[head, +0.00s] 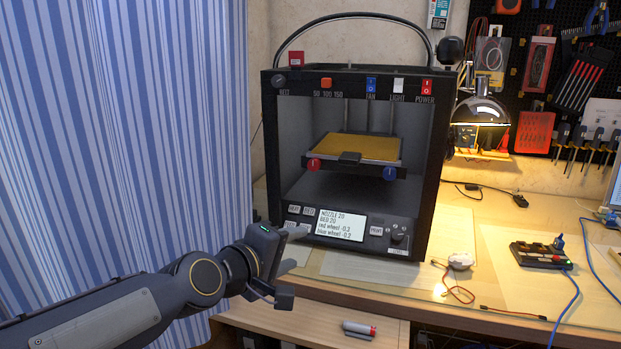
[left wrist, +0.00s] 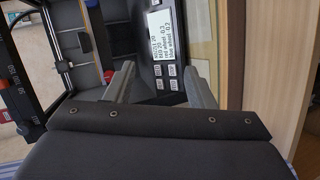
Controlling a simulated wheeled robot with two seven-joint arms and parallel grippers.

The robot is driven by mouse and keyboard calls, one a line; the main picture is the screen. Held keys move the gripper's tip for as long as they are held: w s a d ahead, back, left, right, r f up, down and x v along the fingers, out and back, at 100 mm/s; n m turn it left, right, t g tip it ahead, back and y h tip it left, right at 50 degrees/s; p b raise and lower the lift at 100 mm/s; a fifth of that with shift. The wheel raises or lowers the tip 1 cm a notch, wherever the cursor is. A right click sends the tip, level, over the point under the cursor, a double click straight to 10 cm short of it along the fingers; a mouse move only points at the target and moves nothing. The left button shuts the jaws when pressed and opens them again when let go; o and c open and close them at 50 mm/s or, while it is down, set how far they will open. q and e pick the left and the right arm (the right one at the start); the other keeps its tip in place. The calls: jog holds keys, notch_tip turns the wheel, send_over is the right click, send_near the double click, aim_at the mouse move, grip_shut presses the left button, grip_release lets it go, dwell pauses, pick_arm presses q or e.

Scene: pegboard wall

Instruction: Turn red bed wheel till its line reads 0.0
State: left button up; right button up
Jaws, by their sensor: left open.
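The red bed wheel (head: 314,165) is on the front left of the printer's bed carriage, below the yellow bed plate (head: 366,148). The blue wheel (head: 390,173) is on the front right. The display (head: 340,224) reads red wheel -0.3 and blue wheel -0.2. My left gripper (head: 300,248) is open and empty, in front of the printer's lower left front, below the red wheel and apart from it. In the left wrist view, the red wheel (left wrist: 108,76) shows just beside one finger, with my open left gripper (left wrist: 160,88) facing the printer. My right gripper is out of view.
The printer frame (head: 437,150) surrounds the bed, open at the front. Buttons (head: 294,210) flank the display. A lamp (head: 481,112) stands right of the printer. A white mouse-like object (head: 460,261) and cables lie on the desk. A striped curtain (head: 120,120) hangs at left.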

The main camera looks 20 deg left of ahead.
pick_arm(q)
jog(key=w+r+n+t+y, duration=0.1)
jog(key=w+r+n+t, duration=0.2)
jog(key=w+r+n, duration=0.35)
jog(key=n+t+y, duration=0.2)
jog(key=n+y, duration=0.1)
jog(key=n, duration=0.5)
send_near(313, 166)
jog(key=shift+y, duration=0.3)
jog(key=w+p, duration=0.1)
jog(key=w, duration=0.7)
jog(key=shift+d+r, duration=0.1)
jog(key=shift+r, duration=0.05)
jog(key=c, duration=1)
